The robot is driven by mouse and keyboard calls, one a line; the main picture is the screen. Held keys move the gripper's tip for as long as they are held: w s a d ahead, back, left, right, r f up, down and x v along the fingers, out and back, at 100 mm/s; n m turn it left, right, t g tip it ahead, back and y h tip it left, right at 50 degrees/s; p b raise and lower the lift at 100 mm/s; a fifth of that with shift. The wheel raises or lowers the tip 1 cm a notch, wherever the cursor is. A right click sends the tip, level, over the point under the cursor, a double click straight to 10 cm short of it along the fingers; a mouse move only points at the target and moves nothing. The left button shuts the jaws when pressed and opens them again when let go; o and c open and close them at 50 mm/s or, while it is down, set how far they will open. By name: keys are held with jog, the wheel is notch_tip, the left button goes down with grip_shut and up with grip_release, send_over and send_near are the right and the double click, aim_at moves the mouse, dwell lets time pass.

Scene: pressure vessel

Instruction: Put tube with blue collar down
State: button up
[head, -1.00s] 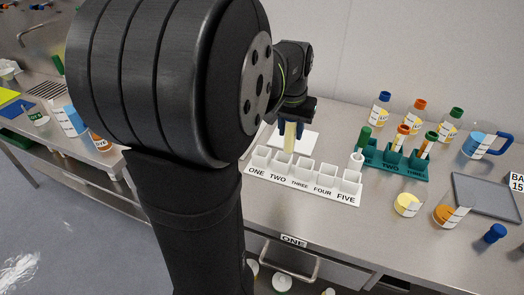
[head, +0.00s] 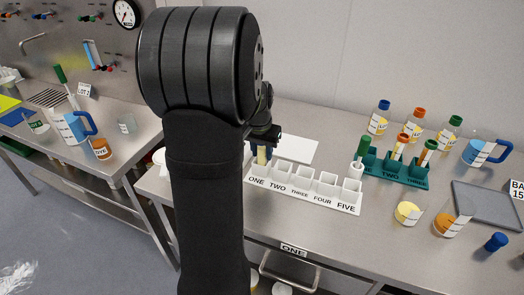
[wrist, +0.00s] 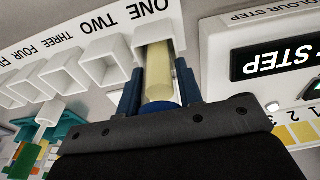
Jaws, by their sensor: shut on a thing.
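My gripper (wrist: 159,92) is shut on a tube with a blue collar (wrist: 158,76). The tube is pale yellow, and its blue collar sits between the fingers. In the wrist view its far end lines up with the opening of slot ONE in the white rack (wrist: 88,48); how deep it reaches is unclear. In the head view my gripper (head: 262,142) is over the left end of the white rack (head: 318,200), partly hidden by my arm. The tube (head: 262,156) shows below it at slot ONE. Slots TWO, THREE and FOUR look empty.
A green rack (head: 397,175) with tubes is to the right, with capped bottles (head: 416,123) behind. A white panel (head: 298,150) lies behind the white rack. A colour step unit (wrist: 275,60) is close beside slot ONE.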

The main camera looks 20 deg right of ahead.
jog(key=shift+f, duration=0.15)
jog(key=o, duration=1)
jog(key=r, duration=0.4)
jog(key=s+a+r, duration=0.1)
jog(key=r, duration=0.7)
jog(key=shift+s+a+r, duration=0.15)
